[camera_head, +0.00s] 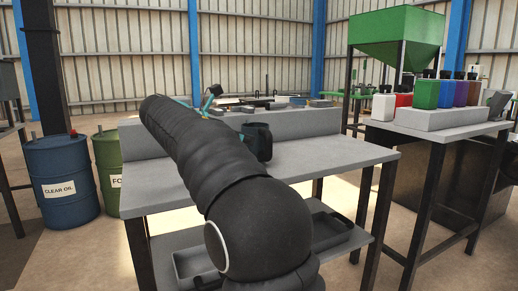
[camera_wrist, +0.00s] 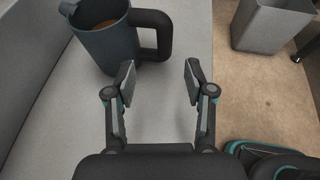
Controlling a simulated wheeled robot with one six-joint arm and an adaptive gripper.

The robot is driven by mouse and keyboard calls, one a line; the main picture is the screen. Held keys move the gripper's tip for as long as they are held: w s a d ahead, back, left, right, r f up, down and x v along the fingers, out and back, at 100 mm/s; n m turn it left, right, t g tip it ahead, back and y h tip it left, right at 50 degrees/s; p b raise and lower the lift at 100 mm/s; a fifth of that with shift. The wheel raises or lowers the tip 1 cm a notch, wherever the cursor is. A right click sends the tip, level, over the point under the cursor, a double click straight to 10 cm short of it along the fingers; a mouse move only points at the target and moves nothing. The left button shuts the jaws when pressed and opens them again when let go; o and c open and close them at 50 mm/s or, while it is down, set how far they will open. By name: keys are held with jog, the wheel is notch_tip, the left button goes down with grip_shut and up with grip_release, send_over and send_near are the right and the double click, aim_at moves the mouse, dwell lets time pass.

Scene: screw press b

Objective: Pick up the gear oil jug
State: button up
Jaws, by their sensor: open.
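The gear oil jug (camera_wrist: 104,44) is a dark blue-grey open-topped jug with brown liquid inside and a thick black handle on its right. It stands upright on the grey table (camera_wrist: 60,130), at the top of the wrist view. In the head view the jug (camera_head: 259,143) shows dark on the table, just right of my arm. My gripper (camera_wrist: 160,82) is open and empty. Its two fingers point toward the handle and stop short of it, with a gap in the picture. In the head view my arm hides most of the gripper.
A raised grey ledge (camera_head: 295,124) runs along the table's back, with tools beyond it. A lower shelf holds a grey tray (camera_head: 190,264). Blue and green drums (camera_head: 62,180) stand left. Coloured bottles (camera_head: 425,94) stand on a right-hand table. A grey bin (camera_wrist: 268,27) is on the floor.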

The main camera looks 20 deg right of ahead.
aim_at(266, 148)
jog(key=x, duration=0.5)
jog(key=shift+d+f+b, duration=0.1)
jog(key=shift+d+b, duration=0.05)
jog(key=shift+b, duration=0.25)
jog(key=x, duration=0.1)
jog(key=b+x, duration=0.1)
jog(key=x, duration=0.2)
jog(key=shift+s+d+f+b, duration=0.1)
jog(key=shift+s+f+b, duration=0.2)
jog(key=shift+f+b, duration=0.1)
jog(key=shift+w+d+f, duration=0.15)
jog(key=shift+d, duration=0.3)
grip_shut()
